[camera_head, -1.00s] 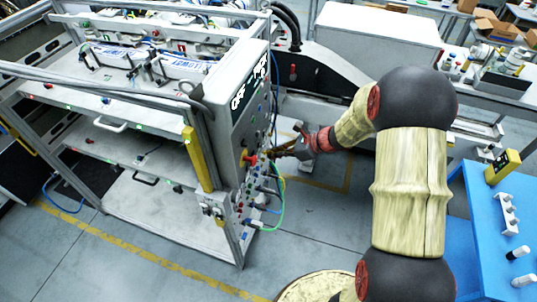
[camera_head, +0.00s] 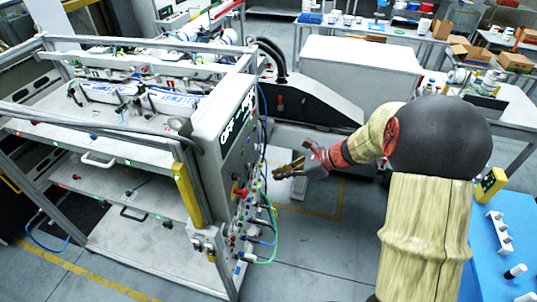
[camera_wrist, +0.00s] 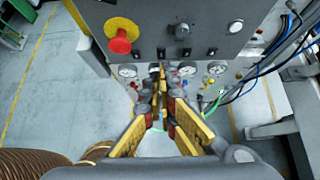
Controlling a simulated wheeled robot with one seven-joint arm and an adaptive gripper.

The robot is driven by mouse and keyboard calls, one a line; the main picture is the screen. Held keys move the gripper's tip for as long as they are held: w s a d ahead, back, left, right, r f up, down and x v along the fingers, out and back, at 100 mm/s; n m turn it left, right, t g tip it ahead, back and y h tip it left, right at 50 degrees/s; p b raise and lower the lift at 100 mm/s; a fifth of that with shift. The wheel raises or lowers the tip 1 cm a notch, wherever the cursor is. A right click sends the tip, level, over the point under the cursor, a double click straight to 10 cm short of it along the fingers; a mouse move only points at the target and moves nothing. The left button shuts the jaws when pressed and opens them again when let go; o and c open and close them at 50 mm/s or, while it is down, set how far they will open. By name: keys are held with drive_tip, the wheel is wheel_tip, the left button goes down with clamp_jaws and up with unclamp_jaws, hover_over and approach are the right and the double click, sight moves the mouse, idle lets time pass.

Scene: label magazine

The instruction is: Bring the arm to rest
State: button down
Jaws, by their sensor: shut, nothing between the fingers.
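My gripper (camera_head: 290,170) is shut and empty, its yellow-and-grey fingers pointing left toward the grey control panel (camera_head: 233,150) on the side of the machine frame. In the head view a gap of bare floor shows between the fingertips and the panel. In the wrist view the closed fingers of my gripper (camera_wrist: 160,80) point at the panel (camera_wrist: 205,35), with small gauges and fittings just beyond the tips. The red emergency button on its yellow base (camera_wrist: 120,44) is up and left of the tips there; it also shows in the head view (camera_head: 238,192).
Green and blue cables (camera_head: 270,225) hang from the panel's lower side. The metal machine frame (camera_head: 110,160) fills the left. A blue table (camera_head: 490,265) with white fixtures stands at the right, beside my arm. Grey floor (camera_head: 315,240) lies open between them.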

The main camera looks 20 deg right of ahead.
drive_tip(key=s+a+n+h+b, duration=0.3)
drive_tip(key=s+n+b, duration=0.5)
drive_tip(key=s+n, duration=0.4)
drive_tip(key=s+a+n+h+b, duration=0.3)
drive_tip(key=s+n+h+b, duration=0.2)
drive_tip(key=s+n+b, duration=0.4)
drive_tip(key=s+n, duration=0.4)
drive_tip(key=shift+s+a+f, duration=0.15)
drive_tip(key=shift+s+f, duration=0.2)
drive_tip(key=shift+s, duration=0.05)
drive_tip(key=shift+f, duration=0.1)
